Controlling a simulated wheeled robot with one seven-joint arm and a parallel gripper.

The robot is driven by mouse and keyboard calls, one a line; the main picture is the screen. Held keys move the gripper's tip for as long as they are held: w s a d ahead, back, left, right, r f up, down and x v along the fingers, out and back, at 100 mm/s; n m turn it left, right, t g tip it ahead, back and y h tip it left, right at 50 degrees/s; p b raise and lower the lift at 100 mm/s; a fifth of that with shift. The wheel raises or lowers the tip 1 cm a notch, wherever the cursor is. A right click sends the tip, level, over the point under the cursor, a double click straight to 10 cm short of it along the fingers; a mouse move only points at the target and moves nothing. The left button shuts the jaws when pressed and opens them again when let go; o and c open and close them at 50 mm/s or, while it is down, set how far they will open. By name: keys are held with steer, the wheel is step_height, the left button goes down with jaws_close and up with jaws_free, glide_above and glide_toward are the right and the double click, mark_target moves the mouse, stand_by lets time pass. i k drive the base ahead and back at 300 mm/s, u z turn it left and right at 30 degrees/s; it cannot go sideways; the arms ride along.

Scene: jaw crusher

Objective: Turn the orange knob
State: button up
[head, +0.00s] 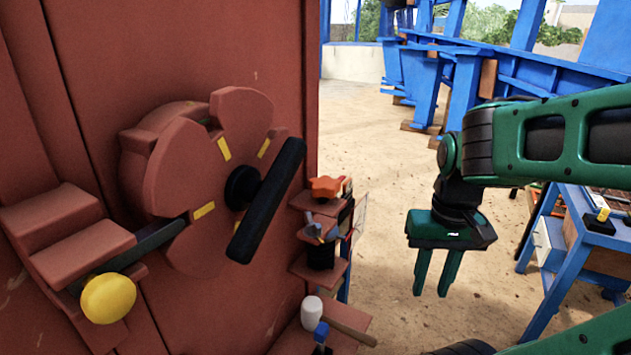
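The orange knob (326,187) is a small lobed piece on the upper shelf at the right edge of the red machine wall. My gripper (432,293) hangs in the air to the right of the knob, over the sandy ground as seen in the head view. Its green fingers point down, with a gap between them and nothing held. It is clearly apart from the knob. The knob's underside and mounting are too small to make out.
A large red disc (192,175) with a black bar handle (267,200) and a yellow ball (108,298) stand left of the knob. A white-headed mallet (312,311) lies on a lower shelf. A blue table (565,255) stands at right. Sandy ground is open between.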

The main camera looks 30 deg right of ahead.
mark_target(325, 187)
steer(key=z, duration=1.85)
steer(key=k, duration=1.15)
steer(key=u, duration=1.1)
steer(key=i, duration=1)
